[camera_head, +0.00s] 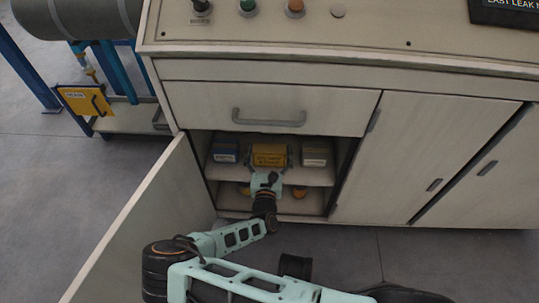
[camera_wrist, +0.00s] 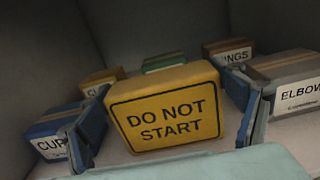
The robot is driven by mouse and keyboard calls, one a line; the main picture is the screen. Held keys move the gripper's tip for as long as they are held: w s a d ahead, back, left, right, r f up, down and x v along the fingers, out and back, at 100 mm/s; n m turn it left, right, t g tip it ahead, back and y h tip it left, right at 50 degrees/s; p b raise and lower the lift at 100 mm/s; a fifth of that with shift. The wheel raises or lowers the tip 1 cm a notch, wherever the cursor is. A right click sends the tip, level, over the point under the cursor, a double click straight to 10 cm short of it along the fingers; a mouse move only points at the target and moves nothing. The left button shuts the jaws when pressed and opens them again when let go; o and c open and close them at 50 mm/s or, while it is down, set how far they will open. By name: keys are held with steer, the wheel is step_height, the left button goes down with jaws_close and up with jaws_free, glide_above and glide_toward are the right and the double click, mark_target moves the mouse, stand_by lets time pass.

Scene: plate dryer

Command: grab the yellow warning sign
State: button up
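The yellow warning sign (camera_wrist: 165,108), a thick block with black "DO NOT START" lettering, stands on the upper shelf of an open cabinet. In the head view the yellow sign (camera_head: 270,154) is at the middle of that shelf. My gripper (camera_wrist: 168,122) is open in front of it, with one finger along its left side and one along its right. Whether the fingers touch its sides cannot be told. In the head view my gripper (camera_head: 268,174) covers the area just below the sign.
A blue box (camera_wrist: 52,132) stands left of the sign and a grey "ELBOW" box (camera_wrist: 290,82) right. More boxes stand behind. The cabinet door (camera_head: 145,225) is open at left, and a closed drawer (camera_head: 265,107) is above. Another yellow sign (camera_head: 84,100) is at far left.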

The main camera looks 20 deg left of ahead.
steer(key=c, duration=0.6)
steer(key=shift+r, duration=0.1)
